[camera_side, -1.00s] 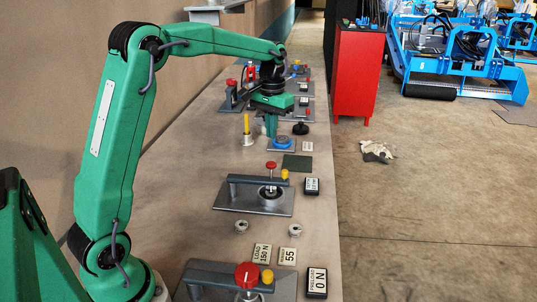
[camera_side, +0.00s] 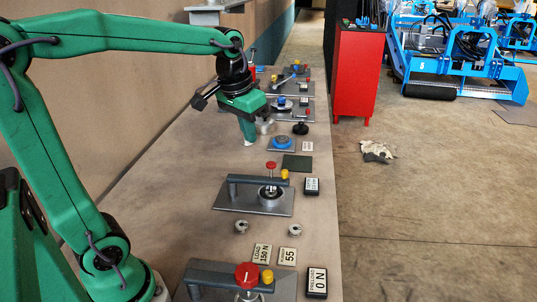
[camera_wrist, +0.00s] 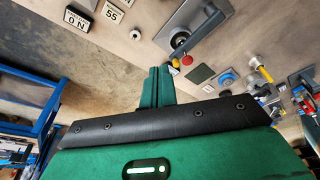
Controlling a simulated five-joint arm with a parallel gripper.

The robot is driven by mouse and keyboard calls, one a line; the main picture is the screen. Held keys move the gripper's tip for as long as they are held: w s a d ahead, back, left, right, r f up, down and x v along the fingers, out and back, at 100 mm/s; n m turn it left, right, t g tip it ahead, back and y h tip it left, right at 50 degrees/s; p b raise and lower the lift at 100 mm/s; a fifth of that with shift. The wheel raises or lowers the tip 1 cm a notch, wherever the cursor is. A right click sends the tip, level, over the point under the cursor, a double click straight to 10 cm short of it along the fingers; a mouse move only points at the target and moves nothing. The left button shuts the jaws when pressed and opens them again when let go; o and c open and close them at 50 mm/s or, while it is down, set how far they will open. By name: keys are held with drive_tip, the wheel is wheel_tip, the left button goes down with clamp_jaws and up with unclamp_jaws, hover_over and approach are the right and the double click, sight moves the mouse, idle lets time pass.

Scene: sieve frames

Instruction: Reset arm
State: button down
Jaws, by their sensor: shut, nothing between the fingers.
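My green gripper (camera_side: 249,141) hangs over the bench (camera_side: 185,170), its fingers slanting slightly in the side view. The fingers are together with nothing between them. They also show closed in the wrist view (camera_wrist: 160,72). In the side view the gripper stands left of a blue disc (camera_side: 282,142) on a grey plate. It is behind a clamp station (camera_side: 262,200) with a red knob and a yellow knob. The yellow post (camera_wrist: 263,70) shows in the wrist view; in the side view the gripper seems to hide it.
A nearer clamp station (camera_side: 225,276) has a large red knob. Small label plates (camera_side: 263,254) and a dark display block (camera_side: 316,282) lie near the bench edge. A dark green pad (camera_side: 297,162) lies behind the middle station. More stations stand farther back. The bench's left side is clear.

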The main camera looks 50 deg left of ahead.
drive_tip(key=s+d+f+t, duration=0.1)
drive_tip(key=s+d, duration=0.1)
drive_tip(key=s, duration=0.4)
drive_tip(key=s+d+f+m+t, duration=0.1)
drive_tip(key=s+d+f, duration=0.1)
drive_tip(key=s, duration=0.4)
drive_tip(key=shift+s+d+f+m+t, duration=0.2)
drive_tip(key=shift+s+d+m+t, duration=0.1)
drive_tip(key=shift+s+t, duration=0.1)
